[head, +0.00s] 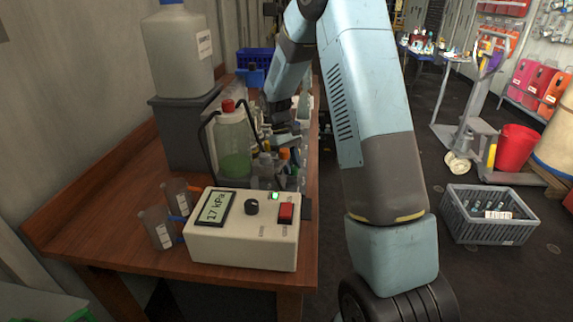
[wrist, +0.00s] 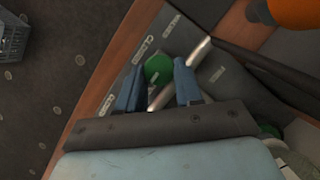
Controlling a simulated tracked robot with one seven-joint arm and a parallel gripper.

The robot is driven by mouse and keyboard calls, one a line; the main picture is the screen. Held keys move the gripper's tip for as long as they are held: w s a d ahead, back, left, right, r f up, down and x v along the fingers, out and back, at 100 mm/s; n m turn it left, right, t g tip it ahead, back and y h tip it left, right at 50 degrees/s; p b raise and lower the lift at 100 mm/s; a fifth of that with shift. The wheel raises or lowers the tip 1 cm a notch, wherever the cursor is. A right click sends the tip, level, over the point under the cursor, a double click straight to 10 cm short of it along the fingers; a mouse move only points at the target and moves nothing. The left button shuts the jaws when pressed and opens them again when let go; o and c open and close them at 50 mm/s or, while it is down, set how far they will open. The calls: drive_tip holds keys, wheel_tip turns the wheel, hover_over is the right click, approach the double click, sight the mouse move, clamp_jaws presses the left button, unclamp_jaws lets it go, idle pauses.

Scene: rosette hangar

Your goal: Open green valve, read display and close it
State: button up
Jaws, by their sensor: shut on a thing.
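The green valve (wrist: 158,66) shows as a round green part in the wrist view, on a dark labelled panel (wrist: 128,78). My gripper (wrist: 160,80) has one blue finger on each side of it and is shut on it. A metal rod or pipe runs slantwise beside it. The lettering is too small to read surely. The display (head: 216,207) on a cream control box (head: 245,232) reads 17 kPa. The box has a lit green lamp, a black knob and a red switch. In the head view the valve is hidden behind bottles and my arm.
The wooden bench (head: 110,195) holds a bottle with green liquid (head: 234,145), a large white canister (head: 178,50), beakers (head: 157,228) and several small bottles. A grey crate (head: 489,215) and a red bucket (head: 516,150) stand on the floor at right.

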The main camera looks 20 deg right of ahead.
drive_tip(key=shift+d+f, duration=0.1)
drive_tip(key=o, duration=1)
drive_tip(key=v, duration=1.3)
drive_tip(key=shift+w+r, duration=0.25)
drive_tip(key=shift+r, duration=0.05)
